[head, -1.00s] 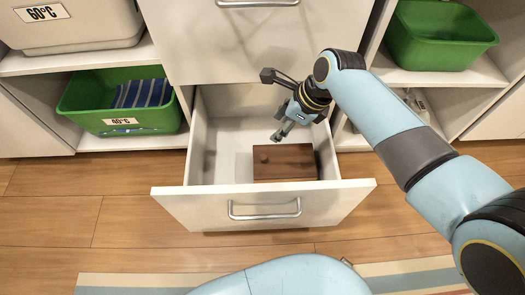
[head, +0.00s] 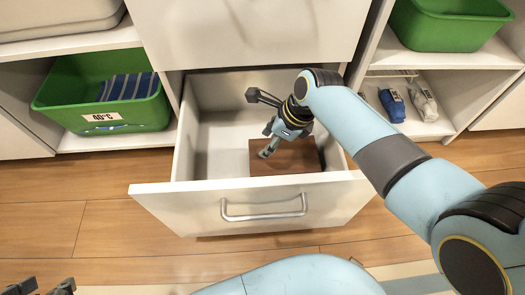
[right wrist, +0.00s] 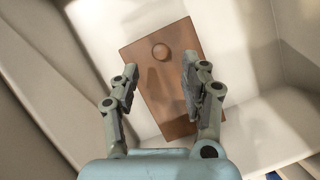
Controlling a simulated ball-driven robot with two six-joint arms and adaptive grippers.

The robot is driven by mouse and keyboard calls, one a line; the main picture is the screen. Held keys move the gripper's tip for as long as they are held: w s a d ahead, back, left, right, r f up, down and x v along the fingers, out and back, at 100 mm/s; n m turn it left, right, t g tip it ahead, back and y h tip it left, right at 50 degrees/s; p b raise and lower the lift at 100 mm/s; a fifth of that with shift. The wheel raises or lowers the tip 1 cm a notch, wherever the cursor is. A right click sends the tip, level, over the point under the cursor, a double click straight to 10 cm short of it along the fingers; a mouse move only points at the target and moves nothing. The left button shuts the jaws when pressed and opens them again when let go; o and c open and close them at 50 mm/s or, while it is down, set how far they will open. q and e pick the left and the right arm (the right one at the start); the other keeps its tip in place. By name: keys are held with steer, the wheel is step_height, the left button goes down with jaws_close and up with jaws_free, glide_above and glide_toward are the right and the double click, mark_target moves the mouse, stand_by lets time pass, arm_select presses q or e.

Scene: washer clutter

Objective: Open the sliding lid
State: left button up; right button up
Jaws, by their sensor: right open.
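A brown wooden box with a sliding lid (head: 292,157) lies in the open white drawer (head: 215,145). In the right wrist view the lid (right wrist: 160,80) shows a small round knob (right wrist: 160,51) near its far end. My right gripper (head: 264,153) is over the box in the head view and hides part of it, including the knob. In the right wrist view its two fingers (right wrist: 157,80) are apart, one on each side of the lid, with nothing between them. I cannot tell whether they touch the box. My left gripper (head: 48,289) shows only its fingertips at the bottom left corner.
A green bin (head: 110,110) with a striped cloth stands left, another green bin (head: 450,25) upper right. A blue item (head: 392,104) and a pale item (head: 423,100) lie on the right shelf.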

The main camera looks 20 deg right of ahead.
mark_target(284, 153)
steer(key=b+x, duration=0.1)
steer(key=x, duration=0.1)
steer(key=shift+f+b, duration=0.3)
steer(key=shift+f, duration=0.1)
steer(key=shift+w+a+f+b, duration=0.15)
steer(key=shift+a+f+b, duration=0.1)
steer(key=shift+f+b, duration=0.2)
arm_select(q)
step_height(284, 153, down, 4)
steer(key=t, duration=0.4)
steer(key=shift+d+f, duration=0.15)
steer(key=shift+f, duration=0.05)
arm_select(e)
steer(key=shift+w+a+f, duration=0.15)
steer(key=shift+w+f, duration=0.05)
steer(key=shift+f, duration=0.2)
steer(key=shift+c, duration=0.2)
jaws_close()
arm_select(q)
steer(key=shift+r, duration=0.1)
